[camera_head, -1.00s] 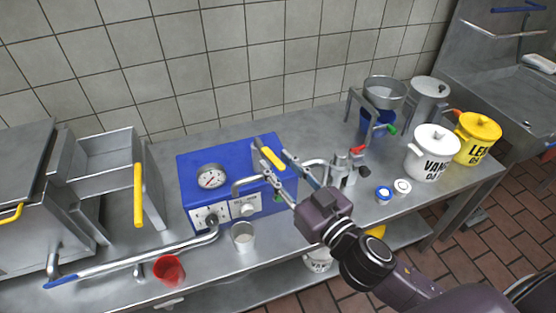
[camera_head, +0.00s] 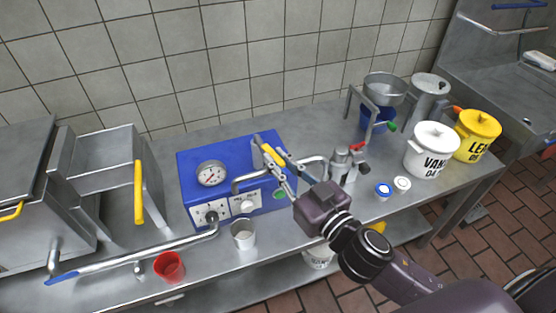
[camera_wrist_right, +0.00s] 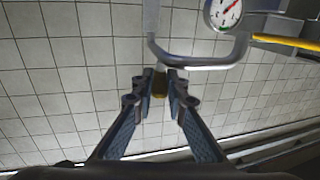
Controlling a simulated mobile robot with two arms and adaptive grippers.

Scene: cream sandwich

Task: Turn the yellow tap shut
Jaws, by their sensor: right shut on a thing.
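The yellow tap handle (camera_head: 272,155) is at the right end of the blue machine (camera_head: 185,170). My right gripper (camera_head: 268,150) reaches it from the front right, with its fingers along either side of the handle. My left gripper is not in view.
A steel cup (camera_head: 243,235) stands before the machine, and a red cup (camera_head: 169,267) is to its left. A long steel pipe (camera_head: 150,251) runs along the front left. White (camera_head: 430,155) and yellow (camera_head: 475,143) pots stand at the right.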

